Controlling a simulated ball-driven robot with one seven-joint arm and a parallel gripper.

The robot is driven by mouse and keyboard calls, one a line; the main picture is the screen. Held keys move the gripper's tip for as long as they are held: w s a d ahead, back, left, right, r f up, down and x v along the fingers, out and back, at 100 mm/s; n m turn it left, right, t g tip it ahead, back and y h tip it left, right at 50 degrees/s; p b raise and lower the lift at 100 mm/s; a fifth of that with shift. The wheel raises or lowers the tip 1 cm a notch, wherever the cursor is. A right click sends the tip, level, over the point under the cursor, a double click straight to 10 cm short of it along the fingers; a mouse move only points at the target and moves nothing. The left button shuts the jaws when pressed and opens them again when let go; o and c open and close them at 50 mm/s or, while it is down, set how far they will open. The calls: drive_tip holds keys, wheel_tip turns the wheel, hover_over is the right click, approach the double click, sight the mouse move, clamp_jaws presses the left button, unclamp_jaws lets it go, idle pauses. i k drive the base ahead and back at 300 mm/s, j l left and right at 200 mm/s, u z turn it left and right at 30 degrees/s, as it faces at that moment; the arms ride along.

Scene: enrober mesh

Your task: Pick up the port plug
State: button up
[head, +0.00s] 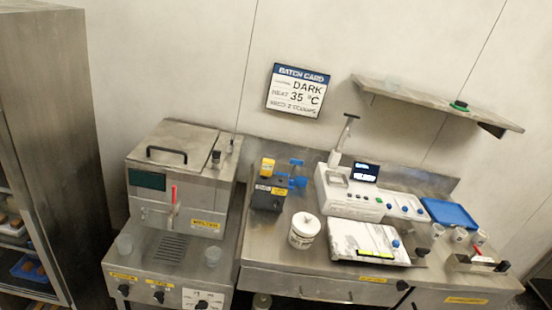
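I cannot single out the port plug with certainty at this size. A small dark piece with a green ring or base (459,105) sits on the wall shelf (420,99) at the upper right; it may be the plug. Several small blue and dark knob-like parts show on and around the white machine (345,195) on the steel bench (280,265), too small to tell apart. My gripper does not show in this view, and nothing held is visible.
A steel melter (175,215) with a black-handled lid stands at the left. A white tub (303,230), a dark block with a yellow-topped item (267,167), a white panel (367,241) and a blue tray (450,213) crowd the bench. A tall cabinet (45,130) stands far left.

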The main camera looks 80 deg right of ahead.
sight(216, 154)
drive_tip(key=z, duration=1.6)
drive_tip(key=i+j, duration=0.25)
drive_tip(key=i, duration=0.25)
drive_tip(key=i+j+u, duration=0.15)
drive_tip(key=i, duration=0.4)
drive_tip(key=i+j, duration=0.25)
drive_tip(key=i, duration=0.25)
drive_tip(key=i+j+u, duration=0.15)
drive_tip(key=i, duration=0.4)
